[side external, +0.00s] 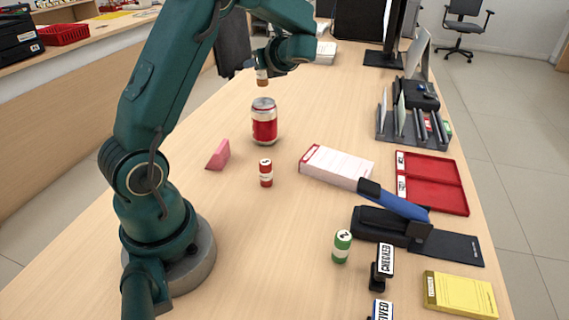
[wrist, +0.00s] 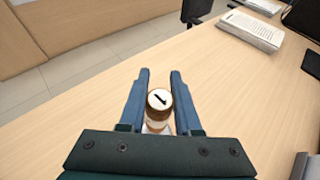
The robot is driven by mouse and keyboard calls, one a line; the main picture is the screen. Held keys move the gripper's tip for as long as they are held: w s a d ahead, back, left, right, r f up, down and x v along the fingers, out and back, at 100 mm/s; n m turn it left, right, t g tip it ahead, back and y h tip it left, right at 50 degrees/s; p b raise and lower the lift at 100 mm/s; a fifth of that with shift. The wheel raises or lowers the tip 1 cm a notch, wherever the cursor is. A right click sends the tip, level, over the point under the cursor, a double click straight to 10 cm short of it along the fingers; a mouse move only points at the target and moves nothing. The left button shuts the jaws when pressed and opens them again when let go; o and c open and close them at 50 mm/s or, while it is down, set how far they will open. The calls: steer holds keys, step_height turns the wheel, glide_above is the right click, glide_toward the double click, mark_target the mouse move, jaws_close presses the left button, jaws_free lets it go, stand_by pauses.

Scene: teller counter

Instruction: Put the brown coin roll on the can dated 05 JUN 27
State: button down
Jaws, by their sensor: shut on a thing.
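My gripper (wrist: 160,82) is shut on the brown coin roll (wrist: 159,103), which stands upright between the two blue fingers with a dark mark on its pale top. In the side view the brown roll (side external: 262,79) hangs from my gripper (side external: 260,66), in line with and a little above the red and silver can (side external: 264,122). The can stands upright on the counter. No date is readable on it. The roll and can look apart; I cannot tell how well they line up in depth.
A red roll (side external: 265,173) and a pink wedge (side external: 218,155) stand near the can. A white box (side external: 336,166), a red tray (side external: 432,182), a stapler (side external: 392,218) and a green roll (side external: 342,246) lie to the right. The counter (side external: 205,225) left of these is mostly clear.

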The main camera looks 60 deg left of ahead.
mark_target(258, 79)
steer(key=shift+f, duration=2)
steer(key=c, duration=0.6)
jaws_free()
steer(key=shift+f, duration=0.1)
